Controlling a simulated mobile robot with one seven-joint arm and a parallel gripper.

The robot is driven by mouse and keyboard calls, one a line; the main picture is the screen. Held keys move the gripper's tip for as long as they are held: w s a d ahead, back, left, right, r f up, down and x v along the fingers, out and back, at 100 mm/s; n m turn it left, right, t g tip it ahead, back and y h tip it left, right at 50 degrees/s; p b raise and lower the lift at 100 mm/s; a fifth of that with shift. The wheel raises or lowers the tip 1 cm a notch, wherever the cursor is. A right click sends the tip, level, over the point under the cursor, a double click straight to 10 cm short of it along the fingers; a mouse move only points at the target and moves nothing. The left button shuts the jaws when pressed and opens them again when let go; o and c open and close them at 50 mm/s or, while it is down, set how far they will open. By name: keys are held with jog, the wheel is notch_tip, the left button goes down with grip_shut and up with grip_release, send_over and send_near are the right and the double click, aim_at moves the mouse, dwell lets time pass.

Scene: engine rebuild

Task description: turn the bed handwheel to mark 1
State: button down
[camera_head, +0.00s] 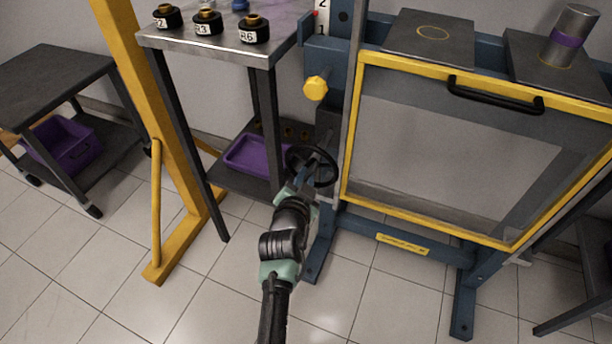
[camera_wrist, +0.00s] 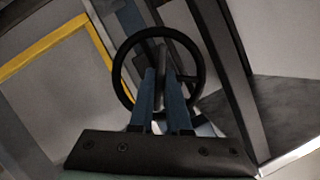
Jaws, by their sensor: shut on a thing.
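The black bed handwheel (camera_head: 334,169) is on the left side of the blue press frame, low beside the screen guard. In the wrist view its round rim (camera_wrist: 117,72) surrounds the fingertips. My gripper (camera_head: 303,177) reaches it from below. In the wrist view the blue fingers of my gripper (camera_wrist: 162,80) are shut on a dark part inside the rim, a spoke or handle; I cannot tell which. A white scale (camera_head: 321,22) at the top of the frame shows 2 above 1, with a red marker between them.
A yellow-framed guard (camera_head: 347,150) with a black handle (camera_head: 495,98) stands right of the wheel. A metal-topped table (camera_head: 225,50) with black labelled parts and a purple tray (camera_head: 250,168) below stands left. A yellow post (camera_head: 145,80) is further left. Tiled floor in front is clear.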

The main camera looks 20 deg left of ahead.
jog(key=shift+a+f+n+h+b, duration=0.1)
jog(key=shift+a+n+h+b, duration=0.05)
jog(key=shift+n+h+b, duration=1.65)
jog(key=shift+a+f+n+h+b, duration=0.1)
jog(key=shift+n+h+b, duration=1)
jog(key=shift+n, duration=1.3)
jog(key=shift+a+n+h+b, duration=0.15)
jog(key=shift+n+h+b, duration=1.05)
jog(key=shift+n+b, duration=0.65)
jog(key=shift+n+t, duration=0.3)
jog(key=shift+n, duration=0.05)
jog(key=c, duration=0.9)
grip_release()
jog(key=shift+r, duration=0.1)
jog(key=p+v, duration=0.4)
jog(key=v, duration=0.9)
